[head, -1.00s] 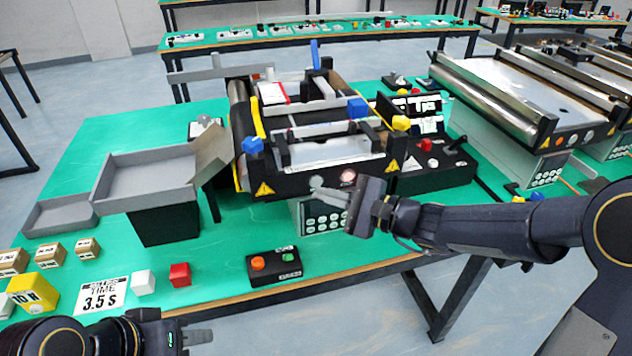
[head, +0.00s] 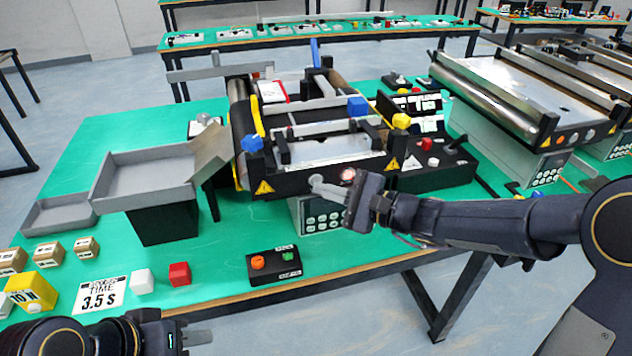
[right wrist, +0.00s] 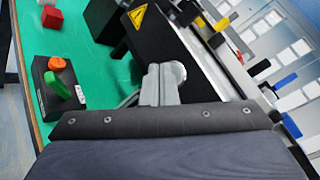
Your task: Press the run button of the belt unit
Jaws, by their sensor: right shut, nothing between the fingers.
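The belt unit (head: 290,183) stands mid-table, with a black front panel and yellow warning triangles.
A keypad (head: 325,220) is below the panel. A grey tray (head: 150,175) is at left. Red (head: 179,274) and white (head: 142,281) cubes lie near the front edge.

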